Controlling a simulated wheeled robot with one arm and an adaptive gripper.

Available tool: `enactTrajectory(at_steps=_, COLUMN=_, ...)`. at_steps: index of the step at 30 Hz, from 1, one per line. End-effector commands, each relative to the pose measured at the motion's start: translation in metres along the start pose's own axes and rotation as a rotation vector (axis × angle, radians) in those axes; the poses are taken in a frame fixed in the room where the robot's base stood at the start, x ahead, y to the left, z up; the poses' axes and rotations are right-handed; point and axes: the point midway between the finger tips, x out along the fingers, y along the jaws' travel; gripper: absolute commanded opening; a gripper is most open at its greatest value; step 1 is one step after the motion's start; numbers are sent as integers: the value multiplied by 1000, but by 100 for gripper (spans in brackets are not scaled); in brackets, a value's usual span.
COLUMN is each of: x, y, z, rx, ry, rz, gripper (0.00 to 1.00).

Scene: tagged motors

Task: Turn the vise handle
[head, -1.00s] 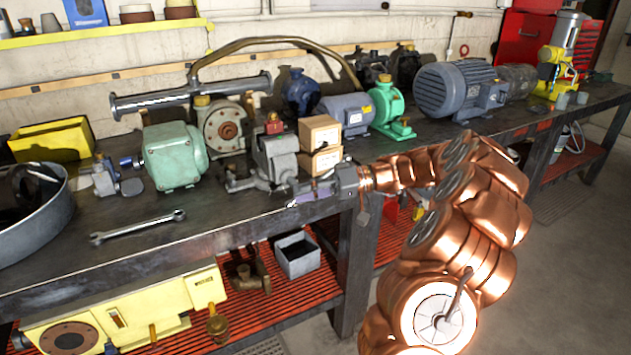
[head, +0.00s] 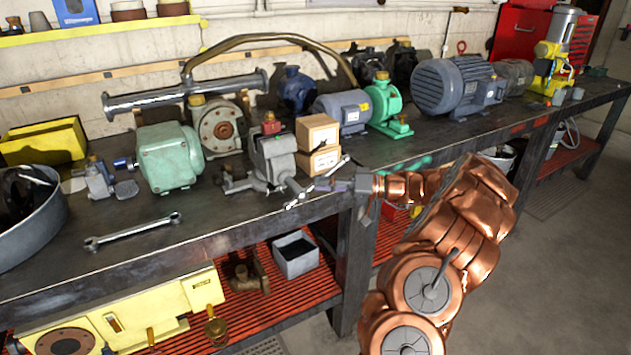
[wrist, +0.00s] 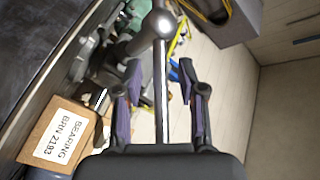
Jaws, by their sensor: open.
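The grey vise (head: 273,158) stands near the bench's front edge in the head view. Its handle, a thin metal bar (wrist: 160,95), runs lengthwise in the wrist view between the fingers, with a round knob (wrist: 160,23) beyond the fingertips. My gripper (head: 325,186) is open at the front right of the vise. In the wrist view my gripper (wrist: 159,72) has one finger on each side of the bar, with gaps on both sides. The bar's near end is hidden behind the gripper body.
Two small boxes (head: 318,133) are stacked just behind the vise; a labelled bearing box (wrist: 58,138) is left of the fingers in the wrist view. A green motor (head: 168,157) and a wrench (head: 132,231) lie to the left. The floor (head: 560,260) at right is clear.

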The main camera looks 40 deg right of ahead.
Motion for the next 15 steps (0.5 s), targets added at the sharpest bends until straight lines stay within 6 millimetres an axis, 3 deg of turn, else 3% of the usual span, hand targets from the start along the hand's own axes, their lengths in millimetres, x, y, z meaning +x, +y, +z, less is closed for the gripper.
enactTrajectory(at_steps=6, x=17, y=-1, z=0, rx=-1, ry=-3, rz=-1, gripper=40)
enactTrajectory(at_steps=15, x=20, y=0, z=0, rx=-1, ry=-3, rz=-2, gripper=40)
